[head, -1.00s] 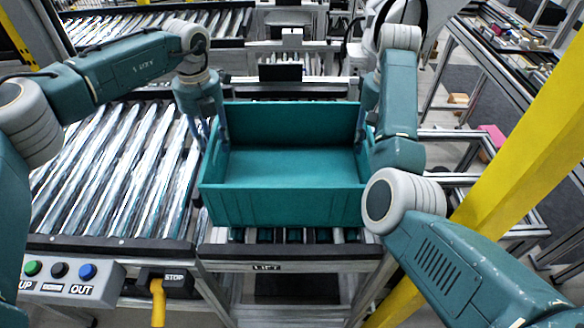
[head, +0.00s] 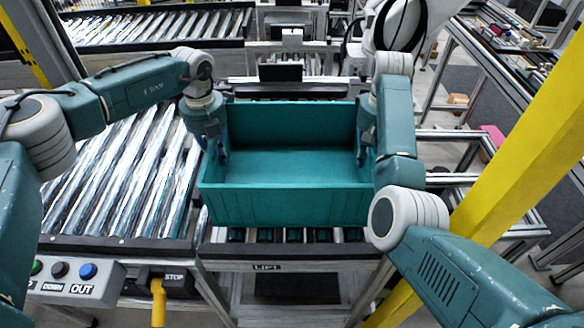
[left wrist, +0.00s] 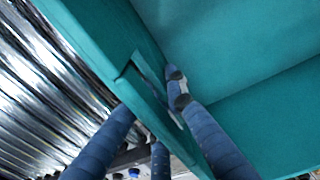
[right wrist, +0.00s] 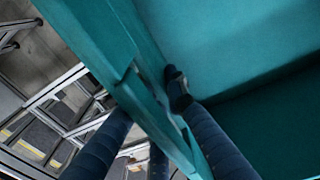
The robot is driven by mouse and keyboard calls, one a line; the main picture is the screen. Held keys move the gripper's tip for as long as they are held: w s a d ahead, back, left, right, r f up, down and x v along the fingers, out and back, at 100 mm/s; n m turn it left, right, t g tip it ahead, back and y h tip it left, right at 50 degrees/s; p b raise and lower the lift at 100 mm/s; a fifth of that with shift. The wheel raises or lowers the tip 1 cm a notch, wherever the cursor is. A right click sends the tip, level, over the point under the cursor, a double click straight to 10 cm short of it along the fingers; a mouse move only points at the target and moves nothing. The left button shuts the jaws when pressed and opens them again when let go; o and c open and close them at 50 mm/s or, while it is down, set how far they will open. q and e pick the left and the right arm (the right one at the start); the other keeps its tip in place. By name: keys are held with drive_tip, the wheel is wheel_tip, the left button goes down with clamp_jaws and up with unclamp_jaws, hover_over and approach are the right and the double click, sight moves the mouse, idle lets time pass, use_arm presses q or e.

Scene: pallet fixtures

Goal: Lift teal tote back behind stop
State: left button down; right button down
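The teal tote (head: 285,206) sits level on the rollers of the lift section, open side up. It also shows in the left wrist view (left wrist: 235,60) and the right wrist view (right wrist: 225,50). My left gripper (head: 216,150) straddles its left wall, with a finger inside and others outside by the handle slot. My right gripper (head: 366,150) straddles the right wall the same way. Both look open around the walls; firm contact does not show. The outer fingertips are partly hidden by the walls.
A roller conveyor (head: 125,180) adjoins on the left. A dark plate (head: 281,72) stands behind the tote, probably the stop. A button box (head: 72,275) is at front left. A yellow post (head: 520,150) and metal framing stand to the right.

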drive_tip(key=shift+w+r, duration=0.1)
drive_tip(key=shift+r, duration=0.1)
idle(0.3)
drive_tip(key=shift+r+p, duration=0.15)
drive_tip(key=shift+p, duration=0.2)
wheel_tip(320, 180, up, 4)
drive_tip(key=p, duration=0.4)
drive_tip(key=shift+r, duration=0.25)
drive_tip(key=shift+f, duration=0.1)
